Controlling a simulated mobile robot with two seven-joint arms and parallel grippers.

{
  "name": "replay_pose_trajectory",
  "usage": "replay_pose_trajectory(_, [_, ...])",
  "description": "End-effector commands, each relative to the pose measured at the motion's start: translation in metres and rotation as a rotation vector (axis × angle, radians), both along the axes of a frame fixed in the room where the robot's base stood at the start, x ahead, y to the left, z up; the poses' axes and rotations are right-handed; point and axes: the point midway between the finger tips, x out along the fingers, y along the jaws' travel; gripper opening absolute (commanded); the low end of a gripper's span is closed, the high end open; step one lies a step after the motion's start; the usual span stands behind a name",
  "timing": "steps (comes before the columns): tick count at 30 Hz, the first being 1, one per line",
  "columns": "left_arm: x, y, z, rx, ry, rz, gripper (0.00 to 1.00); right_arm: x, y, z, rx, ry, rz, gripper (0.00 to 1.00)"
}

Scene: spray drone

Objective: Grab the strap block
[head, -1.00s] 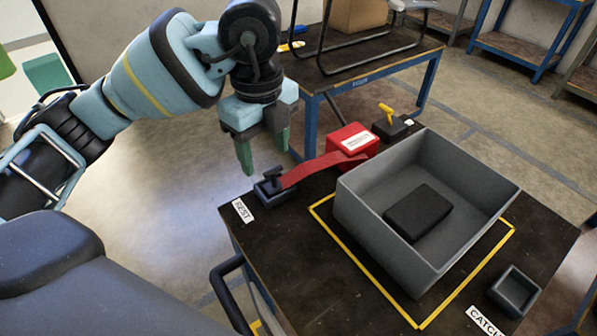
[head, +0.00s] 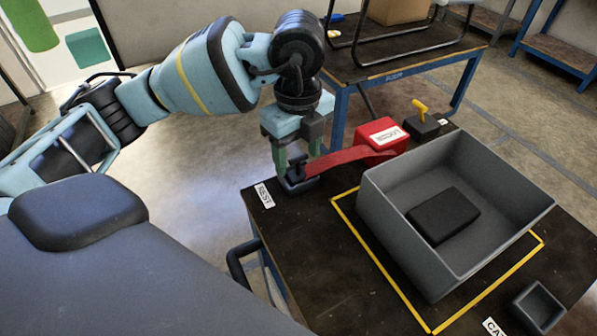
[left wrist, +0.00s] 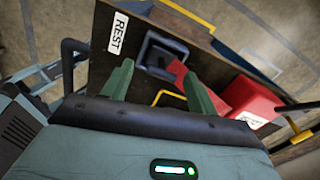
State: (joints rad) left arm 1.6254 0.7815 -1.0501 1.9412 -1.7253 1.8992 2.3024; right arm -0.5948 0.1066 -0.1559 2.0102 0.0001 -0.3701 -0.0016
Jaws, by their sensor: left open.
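The strap block, a small dark piece (head: 296,173) at the free end of a red strap (head: 345,158), sits in a dark square holder (head: 297,187) beside the REST label. The strap runs to a red box (head: 382,135) with a white label. My left gripper (head: 297,160) is open, its green fingers pointing down just above and around the block. In the left wrist view the open fingers (left wrist: 158,70) frame the near side of the dark holder (left wrist: 160,54); whether they touch the block I cannot tell. The fingers partly hide the block in the head view. My right gripper is not in view.
A grey open bin (head: 385,215) with a black block (head: 443,215) inside stands within a yellow outline, right of the strap. A dark block with a yellow handle (head: 421,112) stands behind. A small grey tray (head: 537,305) is at front right.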

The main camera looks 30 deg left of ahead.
Motion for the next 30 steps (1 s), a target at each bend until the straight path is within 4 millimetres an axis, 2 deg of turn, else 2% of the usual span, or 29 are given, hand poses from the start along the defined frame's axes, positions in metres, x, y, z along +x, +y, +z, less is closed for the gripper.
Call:
replay_pose_trajectory(3, [0.002, 0.001, -0.017, 0.001, 0.003, 0.000, 0.59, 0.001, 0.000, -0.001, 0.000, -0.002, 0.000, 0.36])
replay_pose_trajectory(6, [0.002, 0.001, -0.026, 0.001, 0.002, 0.000, 0.59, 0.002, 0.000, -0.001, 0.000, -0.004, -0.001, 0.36])
replay_pose_trajectory(15, [0.002, 0.001, -0.028, 0.000, 0.000, 0.000, 0.57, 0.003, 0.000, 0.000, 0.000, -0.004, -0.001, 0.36])
replay_pose_trajectory(26, [0.002, 0.001, -0.028, 0.000, 0.000, 0.000, 0.10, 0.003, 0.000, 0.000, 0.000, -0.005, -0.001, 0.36])
replay_pose_trajectory(30, [0.002, 0.001, -0.028, 0.000, -0.001, 0.000, 0.10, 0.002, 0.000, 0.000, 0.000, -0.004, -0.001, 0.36])
